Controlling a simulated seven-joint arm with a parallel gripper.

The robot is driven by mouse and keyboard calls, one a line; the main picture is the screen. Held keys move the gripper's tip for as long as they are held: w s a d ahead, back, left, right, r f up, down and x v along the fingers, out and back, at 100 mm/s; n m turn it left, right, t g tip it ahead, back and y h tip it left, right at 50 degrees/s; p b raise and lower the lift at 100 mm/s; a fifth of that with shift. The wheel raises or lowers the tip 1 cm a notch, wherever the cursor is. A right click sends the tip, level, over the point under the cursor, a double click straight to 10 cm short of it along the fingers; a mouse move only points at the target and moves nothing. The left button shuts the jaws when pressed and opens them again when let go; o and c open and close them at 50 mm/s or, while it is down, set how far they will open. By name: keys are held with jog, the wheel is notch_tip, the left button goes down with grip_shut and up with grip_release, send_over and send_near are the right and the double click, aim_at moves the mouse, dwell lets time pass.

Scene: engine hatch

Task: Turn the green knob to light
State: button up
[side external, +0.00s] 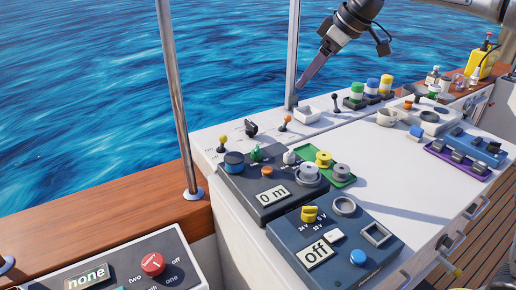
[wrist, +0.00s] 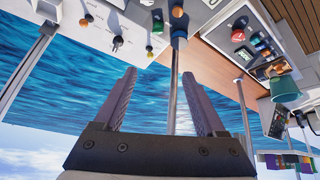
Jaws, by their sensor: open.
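A small green knob (side external: 257,153) stands on the back part of the dark panel with the "0 m" display (side external: 273,196), between a blue-topped round knob and a small white knob. A small green part at the top of the wrist view (wrist: 157,20) appears to be the same knob. Any "light" marking is too small to read. My gripper (side external: 299,90) is above the far edge of the white console, behind and to the right of the green knob and apart from it. In the wrist view its two fingers (wrist: 160,75) are spread with nothing between them.
The blue-topped knob (side external: 234,160) and an orange button (side external: 267,171) crowd the green knob. Levers with yellow (side external: 222,139) and orange (side external: 286,119) balls stand behind. A metal post (side external: 293,50) rises beside my gripper. The console's white middle (side external: 385,165) is clear.

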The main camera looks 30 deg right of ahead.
jog(key=w+a+f+g, duration=0.1)
jog(key=w+f, duration=0.7)
jog(key=g, duration=0.1)
send_near(258, 148)
jog(key=x, duration=1)
jog(key=shift+s, duration=0.1)
jog(key=shift+r, duration=0.1)
grip_shut()
